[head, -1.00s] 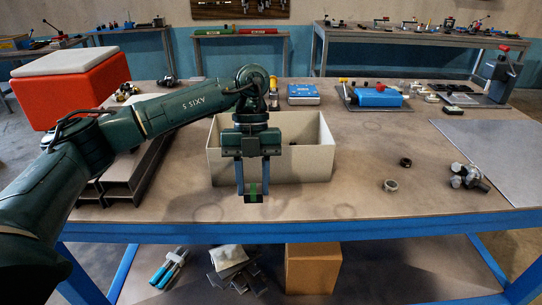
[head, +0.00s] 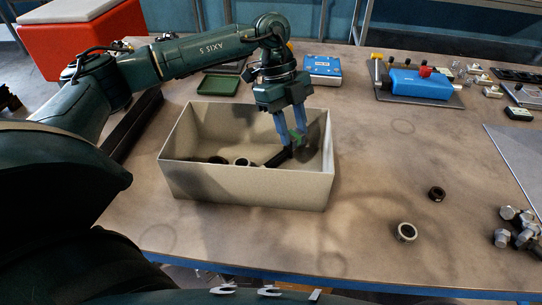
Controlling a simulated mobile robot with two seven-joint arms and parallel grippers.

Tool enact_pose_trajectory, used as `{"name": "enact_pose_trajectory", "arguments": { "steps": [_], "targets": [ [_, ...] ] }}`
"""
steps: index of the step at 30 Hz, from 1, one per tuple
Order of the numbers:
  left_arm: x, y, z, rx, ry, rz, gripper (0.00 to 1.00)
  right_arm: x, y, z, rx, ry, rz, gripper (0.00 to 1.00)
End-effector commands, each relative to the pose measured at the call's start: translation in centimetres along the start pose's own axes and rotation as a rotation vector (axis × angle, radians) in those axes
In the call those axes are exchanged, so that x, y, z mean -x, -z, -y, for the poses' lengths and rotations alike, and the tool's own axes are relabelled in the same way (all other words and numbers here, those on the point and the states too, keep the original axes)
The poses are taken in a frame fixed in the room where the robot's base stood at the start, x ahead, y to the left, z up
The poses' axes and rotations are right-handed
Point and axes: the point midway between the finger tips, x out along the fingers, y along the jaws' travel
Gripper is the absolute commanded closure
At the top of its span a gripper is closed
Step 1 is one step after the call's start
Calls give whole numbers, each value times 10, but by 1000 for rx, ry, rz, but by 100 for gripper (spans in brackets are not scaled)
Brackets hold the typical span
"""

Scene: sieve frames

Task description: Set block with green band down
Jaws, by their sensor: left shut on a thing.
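My left gripper (head: 291,128) reaches down into the cream open-topped box (head: 245,187) near its right end. Its blue fingers are shut on the block with green band (head: 296,137). The green band shows between the fingertips, and most of the block is hidden by them. A dark bar-like shape (head: 277,159) runs down and left from the fingertips; I cannot tell whether it is the block's end or a separate piece. Whether the block touches the box floor is unclear. My right gripper is not in view.
In the box lie a ring (head: 241,162) and a dark piece (head: 218,160). Right of it on the table are a dark nut (head: 437,193), a metal ring (head: 405,232) and several bolts (head: 518,228). A blue device (head: 420,84) stands behind. The table between is clear.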

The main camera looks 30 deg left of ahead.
Motion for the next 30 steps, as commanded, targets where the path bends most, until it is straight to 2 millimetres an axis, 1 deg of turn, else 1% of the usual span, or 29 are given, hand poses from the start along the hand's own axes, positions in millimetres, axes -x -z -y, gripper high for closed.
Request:
{"name": "enact_pose_trajectory", "arguments": {
  "steps": [6, 9, 14, 21, 30],
  "targets": [
    [-36, -14, -1, 3, -4, -2, 95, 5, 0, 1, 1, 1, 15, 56],
    [-49, -20, -1, 0, -2, -1, 95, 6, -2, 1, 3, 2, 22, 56],
    [-60, -25, 0, 0, -1, -1, 95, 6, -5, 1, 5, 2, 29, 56],
    [-88, -36, 0, -1, -2, -2, 95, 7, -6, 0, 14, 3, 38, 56],
    [-92, -38, 0, -1, 0, -1, 95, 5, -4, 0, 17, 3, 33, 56]
  ]
}}
